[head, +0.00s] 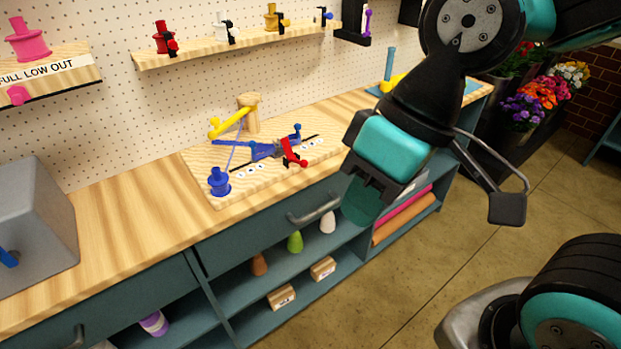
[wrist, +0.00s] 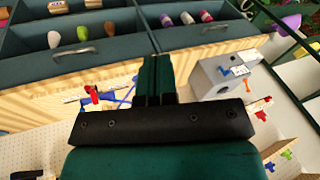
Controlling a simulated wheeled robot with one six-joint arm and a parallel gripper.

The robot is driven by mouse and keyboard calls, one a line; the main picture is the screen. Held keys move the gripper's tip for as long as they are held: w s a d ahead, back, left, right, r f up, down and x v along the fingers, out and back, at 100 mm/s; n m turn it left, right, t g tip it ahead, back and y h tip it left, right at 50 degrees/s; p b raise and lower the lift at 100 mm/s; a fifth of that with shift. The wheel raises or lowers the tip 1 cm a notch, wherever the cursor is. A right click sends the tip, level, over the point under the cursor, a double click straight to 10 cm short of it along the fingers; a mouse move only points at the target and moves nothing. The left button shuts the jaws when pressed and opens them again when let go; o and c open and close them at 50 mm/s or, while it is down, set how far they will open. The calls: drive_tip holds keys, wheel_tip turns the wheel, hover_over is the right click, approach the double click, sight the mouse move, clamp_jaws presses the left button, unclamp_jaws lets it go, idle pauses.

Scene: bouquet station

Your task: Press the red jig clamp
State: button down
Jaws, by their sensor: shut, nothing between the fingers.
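The red jig clamp (head: 291,153) stands on the light wooden jig board (head: 205,160) on the counter, at the near side of a blue jig mechanism (head: 262,149). In the wrist view the red clamp (wrist: 92,94) shows upside down, left of my fingers. My gripper (head: 366,203) is in front of the counter, right of the board and apart from the clamp. In the wrist view my gripper (wrist: 156,62) has its two fingers together with nothing between them.
On the board are a blue spool (head: 219,182), a yellow arm (head: 232,122) and a wooden post (head: 249,113). A drawer handle (head: 314,210) juts from the counter front. A grey box (head: 38,225) stands at left. The counter between box and board is clear.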

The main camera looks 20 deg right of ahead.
drive_tip(key=w+a+f+m+t+y+b, duration=0.1)
drive_tip(key=w+f+m+t+y+b, duration=0.25)
drive_tip(key=w+f+m+b, duration=0.65)
drive_tip(key=w+a+f+m+t+y+b, duration=0.1)
drive_tip(key=w+f+m+t+y+b, duration=0.35)
drive_tip(key=f+b, duration=0.95)
drive_tip(key=w+d+f+m+t+h+b, duration=0.1)
drive_tip(key=w+d+f+m+t+b, duration=0.3)
drive_tip(key=d+m+b, duration=0.3)
drive_tip(key=w+d+f+m+t+h+b, duration=0.2)
drive_tip(key=w+d+f+m+t+b, duration=0.2)
drive_tip(key=m+b, duration=1)
drive_tip(key=w+d+t+b, duration=0.2)
drive_tip(key=d, duration=0.1)
drive_tip(key=shift+d+f, duration=0.25)
drive_tip(key=shift+d, duration=0.1)
drive_tip(key=shift+w+r, duration=0.1)
drive_tip(key=r+p+x, duration=0.2)
drive_tip(key=p+x, duration=0.8)
drive_tip(key=x, duration=0.2)
drive_tip(key=shift+a+r+p, duration=0.15)
drive_tip(key=shift+r+p, duration=0.15)
drive_tip(key=shift+r, duration=0.1)
